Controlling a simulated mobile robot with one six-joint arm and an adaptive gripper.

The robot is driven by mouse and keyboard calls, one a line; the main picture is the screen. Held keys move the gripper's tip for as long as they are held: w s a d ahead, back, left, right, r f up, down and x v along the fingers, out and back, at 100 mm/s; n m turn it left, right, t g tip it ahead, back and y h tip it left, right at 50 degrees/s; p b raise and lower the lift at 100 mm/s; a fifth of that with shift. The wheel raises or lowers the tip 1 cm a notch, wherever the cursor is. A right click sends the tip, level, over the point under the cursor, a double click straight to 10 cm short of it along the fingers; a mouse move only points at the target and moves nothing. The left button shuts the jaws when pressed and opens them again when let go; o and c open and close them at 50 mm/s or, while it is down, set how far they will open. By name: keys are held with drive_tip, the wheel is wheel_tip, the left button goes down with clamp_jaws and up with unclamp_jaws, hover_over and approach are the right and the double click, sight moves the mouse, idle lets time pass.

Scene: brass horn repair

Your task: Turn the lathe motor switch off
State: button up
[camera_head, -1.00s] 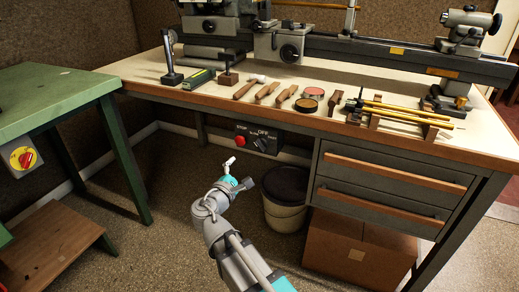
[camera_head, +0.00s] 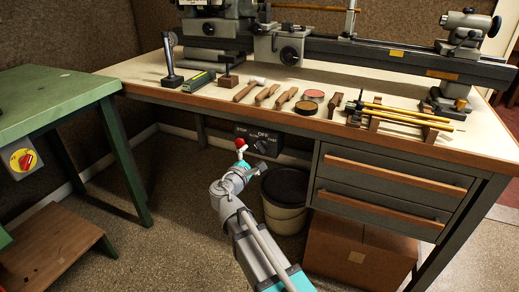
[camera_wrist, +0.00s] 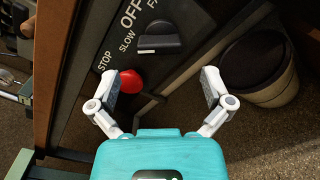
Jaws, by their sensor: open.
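The lathe switch panel (camera_head: 278,143) is mounted under the front edge of the bench. Its dark rotary knob (camera_wrist: 158,38) has OFF, SLOW and FAST lettering around it; it also shows in the head view (camera_head: 262,147). I cannot tell for certain which label it points to. A red STOP button (camera_wrist: 130,81) sits beside the knob. My gripper (camera_wrist: 158,84) is open and empty, facing the panel. In the wrist view, the button appears between the fingers, nearer the left one, and the knob lies beyond the fingertips. I cannot tell whether a finger touches the panel.
A dark-topped bin (camera_head: 285,190) stands below the panel, close to my gripper. Drawers (camera_head: 390,185) and a cardboard box (camera_head: 358,252) are to the right. A green table (camera_head: 50,105) with its own red switch (camera_head: 23,160) is at left. Tools lie on the bench top (camera_head: 215,102).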

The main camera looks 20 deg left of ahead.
sight(258, 150)
drive_tip(key=shift+w+d, duration=0.2)
drive_tip(key=shift+w, duration=2.6)
drive_tip(key=c, duration=1.1)
drive_tip(key=shift+m, duration=0.3)
drive_tip(key=m, duration=0.3)
drive_tip(key=shift+d+m, duration=0.1)
drive_tip(key=shift+m, duration=1.9)
